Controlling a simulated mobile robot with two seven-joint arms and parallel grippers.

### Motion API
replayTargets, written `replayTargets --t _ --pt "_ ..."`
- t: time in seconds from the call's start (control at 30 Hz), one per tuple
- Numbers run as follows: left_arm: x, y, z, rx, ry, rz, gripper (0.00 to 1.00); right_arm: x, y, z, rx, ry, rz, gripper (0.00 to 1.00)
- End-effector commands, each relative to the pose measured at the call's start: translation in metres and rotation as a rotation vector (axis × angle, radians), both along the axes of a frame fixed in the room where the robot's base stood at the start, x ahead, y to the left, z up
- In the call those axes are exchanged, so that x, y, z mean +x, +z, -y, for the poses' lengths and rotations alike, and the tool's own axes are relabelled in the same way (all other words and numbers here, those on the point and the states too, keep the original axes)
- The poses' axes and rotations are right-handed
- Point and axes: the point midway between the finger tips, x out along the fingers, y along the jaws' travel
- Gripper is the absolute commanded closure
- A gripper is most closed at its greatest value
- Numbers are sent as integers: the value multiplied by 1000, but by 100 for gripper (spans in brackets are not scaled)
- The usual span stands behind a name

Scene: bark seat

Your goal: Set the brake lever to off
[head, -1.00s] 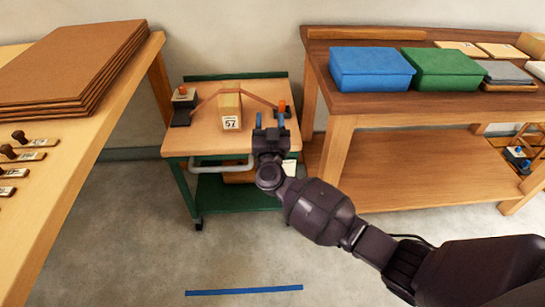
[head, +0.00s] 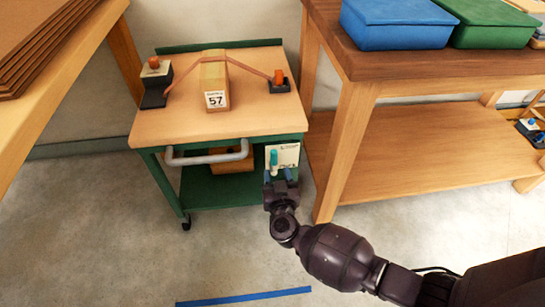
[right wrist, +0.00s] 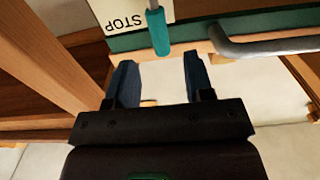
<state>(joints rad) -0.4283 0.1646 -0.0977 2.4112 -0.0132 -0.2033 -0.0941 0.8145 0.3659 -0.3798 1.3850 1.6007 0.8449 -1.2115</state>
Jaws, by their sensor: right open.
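The brake lever (head: 274,160) has a teal grip and sits on a white plate (head: 288,154) at the right front of the green cart. In the right wrist view the lever's teal grip (right wrist: 159,33) lies just beyond the fingertips, roughly between them, and the plate (right wrist: 125,14) shows the word STOP upside down. My right gripper (head: 280,176) is open and empty, just below the lever in the head view. It also shows in the right wrist view (right wrist: 157,68), with blue fingers apart. Contact with the lever is not visible. My left gripper is out of view.
The cart's top (head: 230,120) bears a wooden block marked 57 (head: 215,82) under a strap. A grey handle (head: 208,155) is left of the plate. A wooden bench (head: 345,150) stands close on the right. Floor in front is clear, with a blue strip (head: 245,297).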

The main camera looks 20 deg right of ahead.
Motion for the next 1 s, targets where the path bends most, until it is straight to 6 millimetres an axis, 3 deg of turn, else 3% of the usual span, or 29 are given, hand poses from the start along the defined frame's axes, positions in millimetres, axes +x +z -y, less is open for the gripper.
replayTargets --t 0.3,0.5,0.9,1.0 --pt "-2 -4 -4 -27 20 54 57 47 -6 14 -2 0 -6 52" --pt "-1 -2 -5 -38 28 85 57 65 -4 19 0 0 -3 52" --pt "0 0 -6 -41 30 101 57 71 -1 21 0 -1 -1 52" --pt "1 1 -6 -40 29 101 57 71 -1 21 0 -1 -1 67"
